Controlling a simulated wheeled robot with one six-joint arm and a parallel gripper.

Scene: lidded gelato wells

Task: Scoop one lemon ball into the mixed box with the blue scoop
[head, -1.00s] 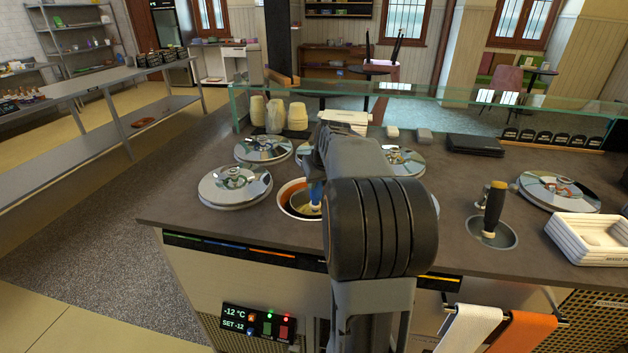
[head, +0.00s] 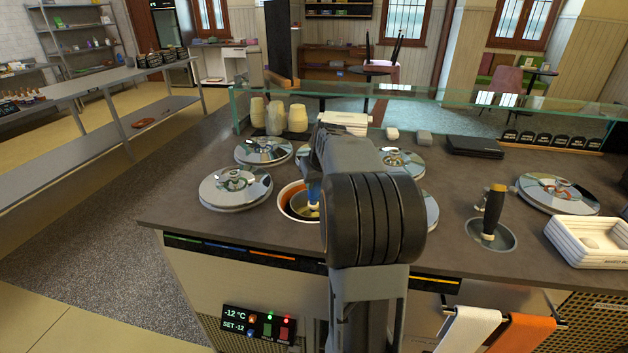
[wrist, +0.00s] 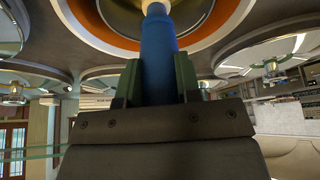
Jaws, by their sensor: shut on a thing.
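My gripper (wrist: 158,78) is shut on the blue handle of the scoop (wrist: 158,45), with one jaw on each side of it. In the head view the blue scoop (head: 314,192) reaches down into an open well with an orange rim (head: 284,205). A pale yellow mass shows in that well, but my arm hides part of the opening. The scoop's head is low in the well, and I cannot tell whether it holds a ball. A white box (head: 585,257) stands at the right of the counter with a pale rounded lump inside; its label is too small to read.
Metal lids (head: 235,188) cover wells around the open one, and another lid (head: 558,193) lies at the right. A glass guard (head: 470,105) runs along the back.

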